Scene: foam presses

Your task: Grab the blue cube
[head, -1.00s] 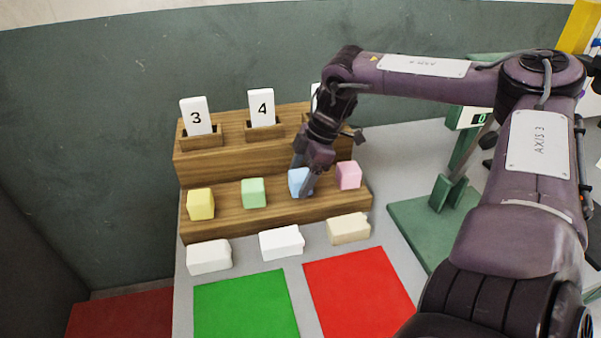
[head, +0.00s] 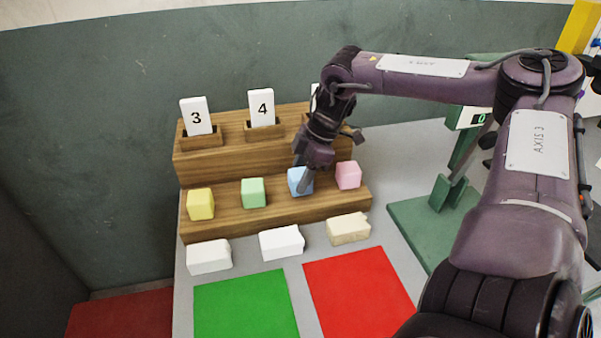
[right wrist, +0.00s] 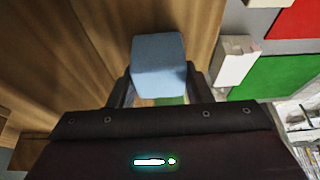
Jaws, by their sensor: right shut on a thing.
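The blue cube (head: 295,183) sits on the lower wooden step, between the green cube (head: 253,192) and the pink cube (head: 348,175). My right gripper (head: 304,182) reaches down onto it from above and is shut on it. In the right wrist view the blue cube (right wrist: 158,66) lies between the two fingers (right wrist: 160,88). A yellow cube (head: 201,204) sits at the left end of the step. My left gripper is not in view.
White blocks (head: 209,256) and a beige block (head: 348,229) lie in front of the wooden steps (head: 222,226). Green (head: 245,306) and red (head: 358,292) squares lie nearer. Number cards (head: 196,116) stand on the upper step. A green press (head: 440,195) stands at the right.

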